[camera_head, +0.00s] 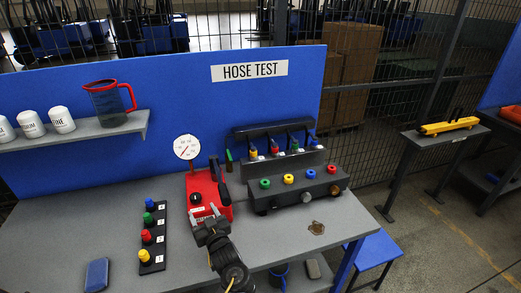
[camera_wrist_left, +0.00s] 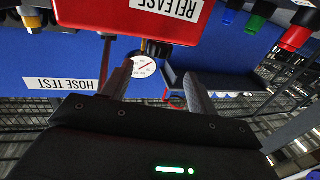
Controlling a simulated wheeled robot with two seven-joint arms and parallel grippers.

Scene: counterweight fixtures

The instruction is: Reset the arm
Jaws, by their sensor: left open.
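My left gripper (camera_head: 207,220) is at the front edge of the red pump box (camera_head: 203,188) on the grey bench, its jaws open. In the left wrist view, which is upside down, its two fingers (camera_wrist_left: 160,80) are apart with nothing between them. The red box (camera_wrist_left: 120,18) with its RELEASE label (camera_wrist_left: 166,8) lies just beyond the fingertips; I cannot tell whether they touch. A round white gauge (camera_head: 187,147) stands above the box. A dark lever (camera_head: 216,168) is on the box's right side. My right gripper is not in view.
A grey block with coloured ports (camera_head: 297,188) stands right of the red box. A black strip with coloured caps (camera_head: 152,240) and a blue block (camera_head: 96,274) lie left. A blue panel (camera_head: 60,100) with a shelf (camera_head: 80,133) closes off the back. The front right bench top is mostly clear.

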